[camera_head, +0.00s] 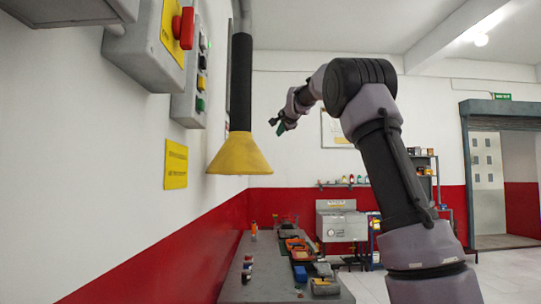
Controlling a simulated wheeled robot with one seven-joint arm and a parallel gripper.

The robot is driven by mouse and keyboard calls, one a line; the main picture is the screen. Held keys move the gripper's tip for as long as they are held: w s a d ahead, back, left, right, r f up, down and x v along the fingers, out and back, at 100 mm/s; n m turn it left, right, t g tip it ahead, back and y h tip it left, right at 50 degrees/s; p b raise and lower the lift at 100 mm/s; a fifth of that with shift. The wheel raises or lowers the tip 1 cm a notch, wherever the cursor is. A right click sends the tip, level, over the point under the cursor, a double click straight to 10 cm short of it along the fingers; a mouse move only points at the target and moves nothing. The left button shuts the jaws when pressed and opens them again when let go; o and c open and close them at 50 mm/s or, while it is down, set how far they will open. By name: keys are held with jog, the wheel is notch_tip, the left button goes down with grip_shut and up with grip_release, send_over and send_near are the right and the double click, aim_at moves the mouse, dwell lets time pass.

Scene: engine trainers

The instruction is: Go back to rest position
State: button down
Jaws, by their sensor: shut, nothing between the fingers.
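My gripper (281,126) is small in the head view, high in the middle of the picture. It is shut and empty, pointing down and to the left. It hangs in the air just right of the yellow cone-shaped hood. My arm reaches up from the lower right, bends at the top and comes down to the left. The gripper appears apart from everything around it.
The yellow hood (240,156) hangs close left of my gripper. Below is a bench (246,287) with several tools. A sink (341,222) and shelves stand behind. Open floor lies right.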

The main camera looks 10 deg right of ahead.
jog(key=s+d+f+n+g, duration=0.1)
jog(key=s+f, duration=0.2)
jog(key=s, duration=0.5)
jog(key=s+f+n+g+y, duration=0.1)
jog(key=s+f, duration=0.2)
jog(key=s, duration=0.4)
jog(key=s+d+f+n+g, duration=0.1)
jog(key=s+f+g, duration=0.15)
jog(key=s, duration=0.55)
jog(key=s+a+f+n+g, duration=0.1)
jog(key=s+f+n, duration=0.1)
jog(key=s+f, duration=0.8)
jog(key=s+a+f+n+g, duration=0.1)
jog(key=s+f+n+g, duration=0.1)
jog(key=s+f, duration=0.9)
jog(key=s+n, duration=0.1)
jog(key=s, duration=0.5)
jog(key=shift+a+f+n, duration=0.15)
jog(key=shift+a+n, duration=0.15)
jog(key=shift+a, duration=0.1)
